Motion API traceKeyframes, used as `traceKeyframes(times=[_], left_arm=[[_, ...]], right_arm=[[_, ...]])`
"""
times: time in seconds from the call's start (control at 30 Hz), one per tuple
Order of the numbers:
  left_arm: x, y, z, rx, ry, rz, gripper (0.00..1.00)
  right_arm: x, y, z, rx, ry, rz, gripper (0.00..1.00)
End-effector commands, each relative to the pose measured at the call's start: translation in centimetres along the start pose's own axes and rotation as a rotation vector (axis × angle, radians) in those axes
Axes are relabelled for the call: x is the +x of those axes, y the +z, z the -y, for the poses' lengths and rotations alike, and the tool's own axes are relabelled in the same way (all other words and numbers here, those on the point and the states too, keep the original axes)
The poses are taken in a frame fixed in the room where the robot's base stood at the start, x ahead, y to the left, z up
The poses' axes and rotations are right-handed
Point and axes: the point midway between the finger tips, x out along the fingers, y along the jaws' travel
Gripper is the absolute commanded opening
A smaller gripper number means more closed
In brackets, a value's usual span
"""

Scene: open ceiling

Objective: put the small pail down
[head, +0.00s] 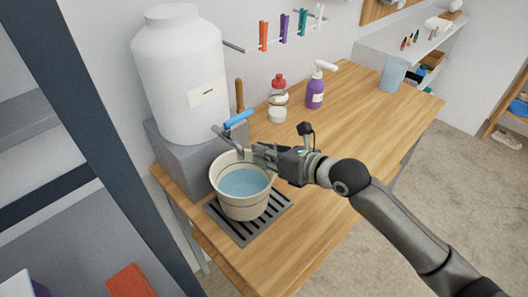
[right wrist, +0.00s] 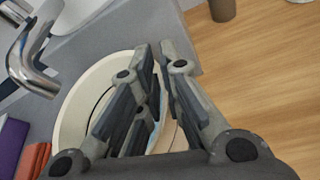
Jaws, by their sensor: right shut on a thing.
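The small pail (head: 243,204) is beige with a dark band and holds blue water. It stands upright at the dark slatted drain grate (head: 276,214), under the tap; I cannot tell whether its base touches the grate. My right gripper (head: 262,154) is at the pail's back right rim and is shut on it. In the right wrist view the gripper fingers (right wrist: 155,95) cover part of the pail (right wrist: 72,121), and its pale rim shows beside and behind them. My left gripper is not in view.
A purple pump bottle (head: 315,93) and a red-capped bottle (head: 278,86) stand behind.

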Motion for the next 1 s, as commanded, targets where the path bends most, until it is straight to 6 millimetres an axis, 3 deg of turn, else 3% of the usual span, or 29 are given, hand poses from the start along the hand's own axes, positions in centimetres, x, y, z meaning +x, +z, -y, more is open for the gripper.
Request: traceKeyframes(times=[0.2,0.23,0.4,0.77,1.0], left_arm=[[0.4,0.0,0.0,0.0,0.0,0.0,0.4],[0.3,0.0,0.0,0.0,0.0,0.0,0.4],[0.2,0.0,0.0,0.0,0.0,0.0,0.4],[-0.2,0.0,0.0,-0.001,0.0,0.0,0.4],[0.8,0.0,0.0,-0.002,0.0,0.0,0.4]], right_arm=[[0.1,-0.1,0.0,0.002,0.003,0.007,0.0],[0.1,-0.3,0.1,0.0,0.0,0.0,0.11],[0.1,-0.3,0.1,0.0,-0.001,-0.001,0.29],[-0.1,0.2,0.0,-0.001,0.0,0.0,0.29],[-3.5,-0.2,0.1,-0.002,-0.002,0.0,0.29]])
